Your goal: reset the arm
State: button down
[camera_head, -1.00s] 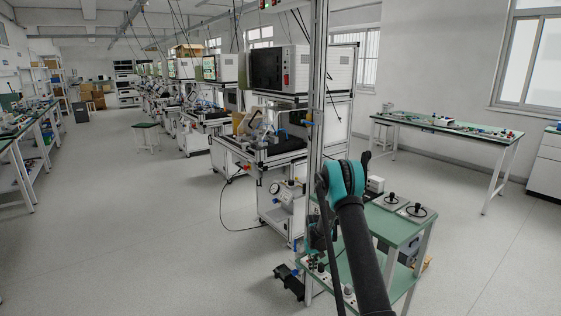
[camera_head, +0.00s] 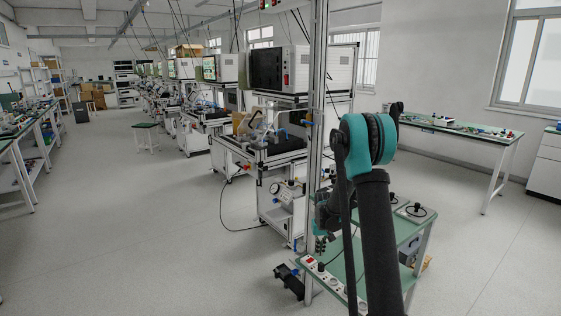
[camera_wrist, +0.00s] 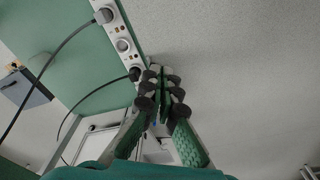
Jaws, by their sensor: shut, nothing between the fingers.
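My gripper (camera_wrist: 160,88) is shut and empty in the wrist view, its fingertips together. It points down past the edge of a green table (camera_wrist: 50,83), close to a white power strip (camera_wrist: 120,40) along that edge. I cannot tell from this view how far apart they are. In the head view my teal and black arm stands at the right, in front of the green two-shelf table (camera_head: 425,228).
A metal post (camera_head: 317,130) stands just left of my arm. A workstation with a monitor box (camera_head: 280,69) is behind it. Another green bench (camera_head: 460,130) is at the right wall. Floor (camera_head: 130,230) at the left is clear.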

jog(key=s+d+r+t, duration=0.1)
jog(key=s+r, duration=0.6)
jog(key=s, duration=0.5)
jog(key=s+d+r+t, duration=0.1)
jog(key=s+r, duration=0.5)
jog(key=s, duration=0.6)
jog(key=s+f+t, duration=0.1)
jog(key=s, duration=0.9)
jog(key=shift+s+d+m, duration=0.25)
jog(key=shift+s+m, duration=0.05)
jog(key=shift+m, duration=0.1)
jog(key=shift+f, duration=0.1)
